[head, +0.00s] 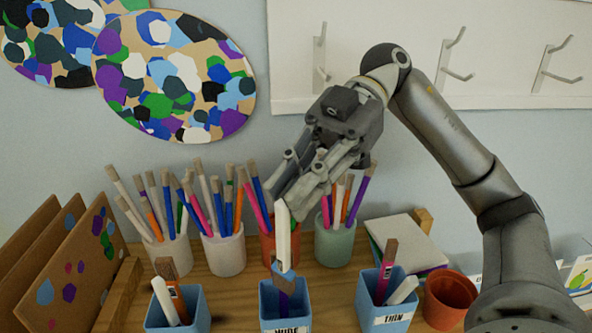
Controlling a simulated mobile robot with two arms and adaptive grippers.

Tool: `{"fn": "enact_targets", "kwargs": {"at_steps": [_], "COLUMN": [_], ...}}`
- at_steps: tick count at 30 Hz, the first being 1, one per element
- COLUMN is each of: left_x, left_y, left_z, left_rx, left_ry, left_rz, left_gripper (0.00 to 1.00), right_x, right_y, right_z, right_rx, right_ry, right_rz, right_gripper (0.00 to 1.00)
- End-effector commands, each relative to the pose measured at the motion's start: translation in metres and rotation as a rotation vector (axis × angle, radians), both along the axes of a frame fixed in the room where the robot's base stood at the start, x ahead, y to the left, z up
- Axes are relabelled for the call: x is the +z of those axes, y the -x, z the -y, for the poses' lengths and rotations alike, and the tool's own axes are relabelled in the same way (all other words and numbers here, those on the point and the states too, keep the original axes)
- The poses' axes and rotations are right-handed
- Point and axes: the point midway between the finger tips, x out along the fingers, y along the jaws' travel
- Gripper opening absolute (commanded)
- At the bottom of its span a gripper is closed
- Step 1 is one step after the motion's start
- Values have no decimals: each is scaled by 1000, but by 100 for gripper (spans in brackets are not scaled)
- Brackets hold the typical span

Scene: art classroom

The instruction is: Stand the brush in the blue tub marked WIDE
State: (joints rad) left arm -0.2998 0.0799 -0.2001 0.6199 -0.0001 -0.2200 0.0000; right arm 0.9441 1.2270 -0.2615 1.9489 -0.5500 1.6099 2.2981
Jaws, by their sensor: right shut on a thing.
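The middle blue tub (268,307) stands at the front of the wooden surface, with a label that reads WIDE, partly cut off by the frame's lower edge. My right gripper (283,203) is shut on a white brush (284,240), above and behind this tub. The brush hangs nearly upright, its lower end at the tub's mouth. My left gripper is not in view.
A left blue tub (157,315) and a right blue tub marked THIN (364,300) hold brushes. Several pots of brushes, including a white pot (222,254) and a green pot (334,246), stand behind. An empty-looking terracotta pot (449,300) stands at right.

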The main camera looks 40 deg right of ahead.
Motion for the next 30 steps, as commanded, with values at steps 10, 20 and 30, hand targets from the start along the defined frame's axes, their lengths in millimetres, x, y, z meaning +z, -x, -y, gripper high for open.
{"fn": "enact_targets", "kwargs": {"at_steps": [10,20,30], "left_x": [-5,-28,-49], "left_y": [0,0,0], "left_z": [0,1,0], "left_rx": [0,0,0], "left_ry": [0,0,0], "left_rz": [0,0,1], "left_gripper": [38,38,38], "right_x": [-31,-58,-85], "right_y": [-3,-1,2], "right_z": [2,0,-2], "right_rx": [0,0,1], "right_ry": [1,0,1], "right_rz": [0,1,0], "right_gripper": [0,0,0]}}
